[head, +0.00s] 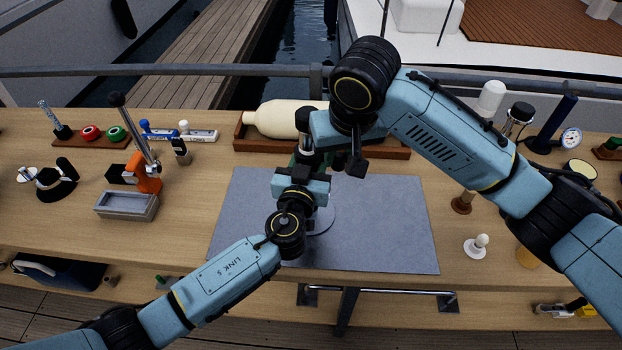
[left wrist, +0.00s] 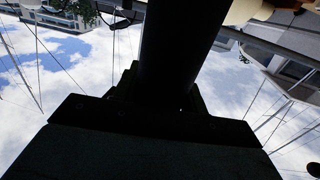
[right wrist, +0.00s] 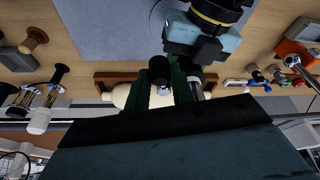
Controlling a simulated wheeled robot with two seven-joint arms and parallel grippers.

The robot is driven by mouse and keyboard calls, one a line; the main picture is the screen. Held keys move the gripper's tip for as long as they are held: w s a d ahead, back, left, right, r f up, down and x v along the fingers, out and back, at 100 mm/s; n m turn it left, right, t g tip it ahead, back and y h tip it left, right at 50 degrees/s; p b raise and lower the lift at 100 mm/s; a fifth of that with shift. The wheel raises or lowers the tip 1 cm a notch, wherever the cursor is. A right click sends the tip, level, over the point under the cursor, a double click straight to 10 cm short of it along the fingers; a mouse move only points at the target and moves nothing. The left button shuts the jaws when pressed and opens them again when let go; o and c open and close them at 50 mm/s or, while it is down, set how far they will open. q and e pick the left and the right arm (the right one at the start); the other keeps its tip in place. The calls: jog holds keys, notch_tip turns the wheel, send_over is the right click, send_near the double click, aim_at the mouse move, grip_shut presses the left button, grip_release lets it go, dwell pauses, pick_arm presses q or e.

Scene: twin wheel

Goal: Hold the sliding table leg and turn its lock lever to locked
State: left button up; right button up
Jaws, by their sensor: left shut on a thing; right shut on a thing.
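The table leg stands on the grey mat (head: 385,235); its round grey base plate (head: 322,222) shows, while most of its post is hidden behind my grippers. My left gripper (head: 300,185) is shut on the post, which shows as a thick dark column (left wrist: 182,50) in the left wrist view. My right gripper (right wrist: 163,78) comes in from the right, just above the left one. Its dark green fingers are shut on the black-knobbed lock lever (right wrist: 159,68). The lever is hidden in the head view, and I cannot tell its setting.
A cream fender (head: 285,118) lies in a wooden tray (head: 245,143) behind the leg. An orange stand (head: 147,178) and a grey box (head: 125,208) are at left. A white knob (head: 476,244) stands right of the mat. The mat's right half is clear. My two arms are close together.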

pick_arm(q)
jog(key=shift+f, duration=0.25)
pick_arm(e)
jog(key=shift+a, duration=0.15)
pick_arm(q)
jog(key=shift+s, duration=0.1)
pick_arm(e)
jog(key=shift+s+a+m, duration=0.1)
jog(key=shift+a+m, duration=0.35)
jog(key=shift+m, duration=0.15)
jog(key=o, duration=1.1)
jog(key=shift+r, duration=0.15)
jog(key=shift+d+r, duration=0.1)
jog(key=shift+r, duration=1.25)
